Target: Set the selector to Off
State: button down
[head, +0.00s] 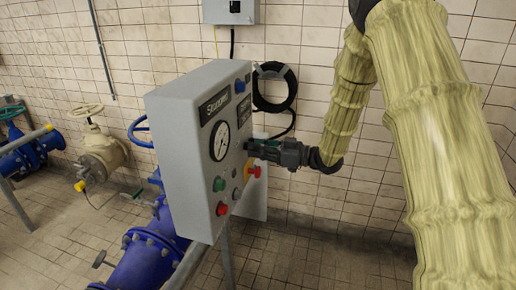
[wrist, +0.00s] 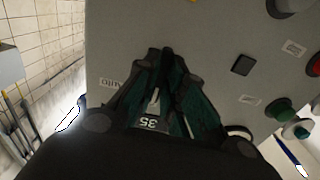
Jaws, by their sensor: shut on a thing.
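The grey control box (head: 185,150) stands on a post in the middle of the head view, its face turned to the right. My gripper (head: 252,147) reaches in from the right, with its fingertips at the right part of that face. In the wrist view my gripper (wrist: 162,58) has its dark green fingers drawn together against the grey panel (wrist: 220,40). The fingers hide the selector they are shut on, so its pointing direction cannot be seen. A partly covered label (wrist: 112,83) shows upside down just left of the fingers.
The panel carries a round gauge (head: 219,141), a green button (head: 219,184), a red button (head: 222,209) and a red knob on yellow (head: 254,171), close below my gripper. Blue pipes (head: 150,255) run behind and below. A coiled black cable (head: 274,88) hangs on the tiled wall.

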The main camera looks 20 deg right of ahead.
jog(key=shift+f, duration=0.15)
jog(key=c, duration=1.5)
grip_release()
jog(key=shift+a, duration=0.1)
jog(key=shift+w, duration=0.1)
jog(key=v, duration=1.2)
